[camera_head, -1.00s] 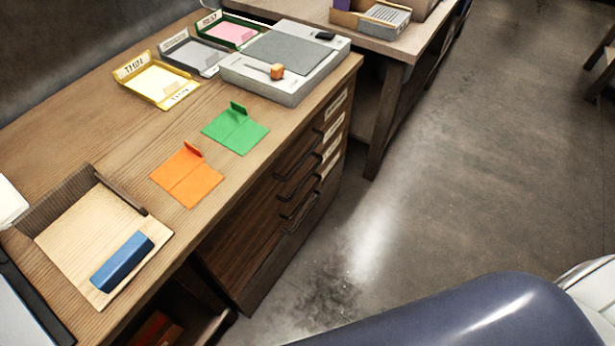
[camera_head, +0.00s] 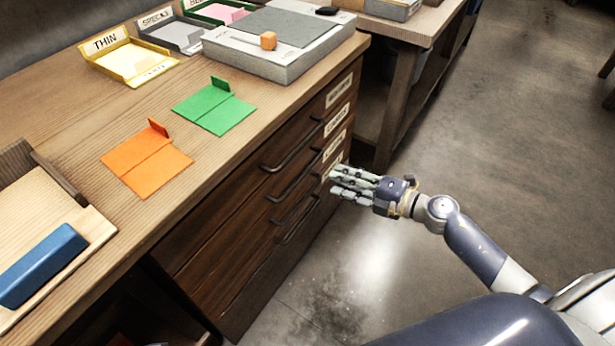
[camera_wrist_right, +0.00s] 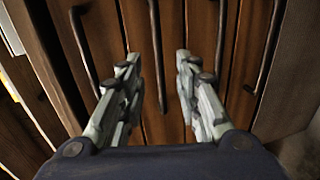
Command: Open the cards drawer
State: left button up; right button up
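The wooden desk has a stack of drawers (camera_head: 240,215) in its front, each with a dark bar handle and a white label. The labels are too small to read surely, so I cannot tell which is the cards drawer. All the drawers look shut. My right gripper (camera_head: 338,182) is in front of the lower drawers, near their label end. In the right wrist view its two fingers (camera_wrist_right: 157,65) are spread apart with nothing held. A dark vertical handle (camera_wrist_right: 158,88) shows between them; I cannot tell how far it is from the fingers. My left gripper is not in view.
On the desk are an orange card (camera_head: 148,172), a green card (camera_head: 214,110), a grey machine (camera_head: 270,68), a yellow tray (camera_head: 148,75) and a blue block (camera_head: 40,264). A second table (camera_head: 400,55) stands behind. The floor (camera_head: 450,130) to the right is clear.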

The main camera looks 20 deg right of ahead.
aim_at(308, 168)
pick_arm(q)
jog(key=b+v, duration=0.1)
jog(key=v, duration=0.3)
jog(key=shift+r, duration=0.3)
pick_arm(e)
jog(key=x, duration=1.1)
jog(key=shift+s+r, duration=0.1)
jog(key=shift+r, duration=0.05)
grip_shut()
